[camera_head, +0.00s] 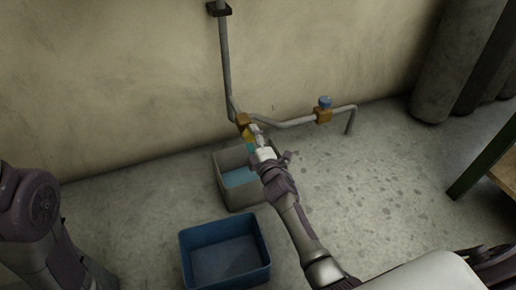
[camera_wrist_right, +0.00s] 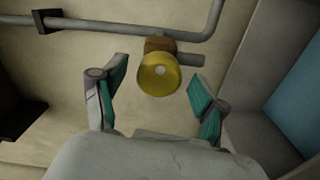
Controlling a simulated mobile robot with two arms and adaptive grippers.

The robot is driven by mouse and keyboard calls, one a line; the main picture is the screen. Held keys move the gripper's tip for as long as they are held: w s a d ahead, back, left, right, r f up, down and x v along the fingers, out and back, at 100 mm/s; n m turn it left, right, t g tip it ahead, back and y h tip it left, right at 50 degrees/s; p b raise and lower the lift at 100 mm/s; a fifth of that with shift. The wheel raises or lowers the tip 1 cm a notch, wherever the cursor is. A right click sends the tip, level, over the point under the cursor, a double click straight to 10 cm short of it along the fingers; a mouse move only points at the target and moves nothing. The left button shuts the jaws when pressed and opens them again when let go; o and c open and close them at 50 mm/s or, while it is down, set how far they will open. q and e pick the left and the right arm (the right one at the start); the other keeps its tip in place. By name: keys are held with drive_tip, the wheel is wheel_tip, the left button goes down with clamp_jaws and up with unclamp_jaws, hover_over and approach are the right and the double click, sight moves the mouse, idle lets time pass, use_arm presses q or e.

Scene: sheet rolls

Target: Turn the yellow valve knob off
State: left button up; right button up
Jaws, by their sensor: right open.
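The yellow valve knob (camera_wrist_right: 158,76) is round with a pale centre and sits on a brown valve body (camera_wrist_right: 158,44) on the grey pipe. In the head view, the knob (camera_head: 246,132) is small and partly hidden by my right gripper (camera_head: 254,141). My right gripper is open, and in the wrist view its teal-padded fingers (camera_wrist_right: 160,90) stand on either side of the knob with gaps on both sides. I see no contact. My left arm shows at the left edge of the head view, but its gripper is out of frame.
A grey bin (camera_head: 236,199) with bluish water stands under the valve. A blue bin (camera_head: 224,250) stands nearer. A second valve with a blue knob (camera_head: 325,102) is on the pipe to the right. Large rolls (camera_head: 455,60) and a green-edged table (camera_head: 485,155) are at the right.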

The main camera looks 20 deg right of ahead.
drive_tip(key=s, duration=1.1)
drive_tip(key=shift+d, duration=0.2)
drive_tip(key=shift+s, duration=0.1)
